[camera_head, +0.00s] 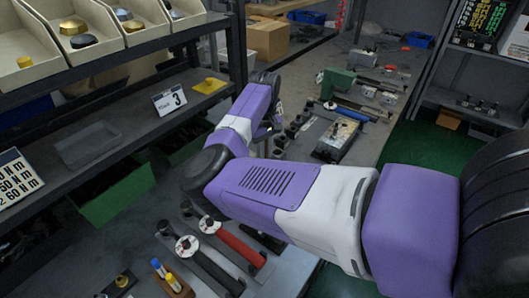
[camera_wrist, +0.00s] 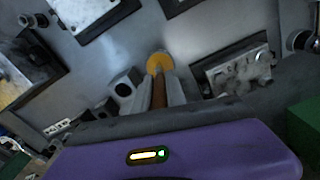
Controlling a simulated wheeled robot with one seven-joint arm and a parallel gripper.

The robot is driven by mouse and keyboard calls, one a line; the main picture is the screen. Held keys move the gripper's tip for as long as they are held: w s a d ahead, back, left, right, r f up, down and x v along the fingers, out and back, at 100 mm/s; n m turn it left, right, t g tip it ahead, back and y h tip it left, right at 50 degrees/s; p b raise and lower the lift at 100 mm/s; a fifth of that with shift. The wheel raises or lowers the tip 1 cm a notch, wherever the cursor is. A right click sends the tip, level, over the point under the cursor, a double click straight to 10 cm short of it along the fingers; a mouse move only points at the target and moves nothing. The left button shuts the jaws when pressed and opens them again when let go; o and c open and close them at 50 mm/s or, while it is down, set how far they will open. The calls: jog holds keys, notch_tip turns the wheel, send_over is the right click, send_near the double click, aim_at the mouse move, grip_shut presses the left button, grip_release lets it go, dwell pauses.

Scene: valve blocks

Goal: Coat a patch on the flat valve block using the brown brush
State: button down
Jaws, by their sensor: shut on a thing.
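In the wrist view, my gripper (camera_wrist: 162,92) is shut on the brown brush (camera_wrist: 159,94). Its brown shaft lies between the fingers, and a round yellow-orange end shows beyond the fingertips. In the head view my own arm hides most of the gripper and the brush. A low, flat block with a worn pale top (camera_head: 337,138) lies on the bench right of my wrist; it looks like the flat valve block. The wrist view shows a grey metal block with holes (camera_wrist: 236,72) to the right of the brush, apart from it. I cannot tell which block there is the flat one.
A green block (camera_head: 338,82) and several tools lie farther along the bench (camera_head: 372,150). Shelves with bins (camera_head: 97,30) stand at the left, close to my arm. Torque wrenches (camera_head: 235,243) lie in front. A small dark-holed block (camera_wrist: 124,88) sits left of the brush.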

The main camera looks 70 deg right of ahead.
jog(key=shift+r+p, duration=3.5)
jog(key=shift+p, duration=0.05)
jog(key=shift+f, duration=0.1)
